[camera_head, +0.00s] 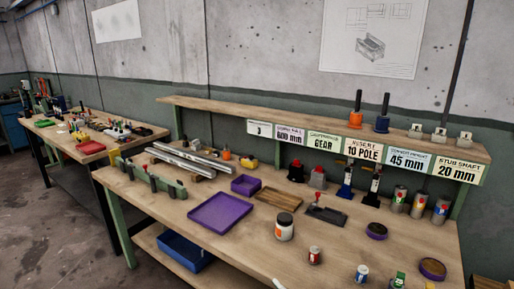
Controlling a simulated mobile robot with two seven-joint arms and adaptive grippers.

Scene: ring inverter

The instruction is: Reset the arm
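Neither of my arms nor my grippers shows in the head view. A wooden workbench (330,240) fills the middle and right. On it lie a purple tray (221,212), a smaller purple tray (245,185), a brown wooden tray (279,199) and a dark plate with a red-topped part (326,213). A white jar with a dark lid (285,228) stands near the middle. Metal rails (187,159) lie at the back left of the bench.
A shelf (330,130) with label cards (363,150) runs along the back. Small cans (315,255) stand near the front. Round dark dishes (377,231) sit at the right. A blue bin (186,250) is below. A second cluttered bench (75,150) stands at the left; bare floor lies before it.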

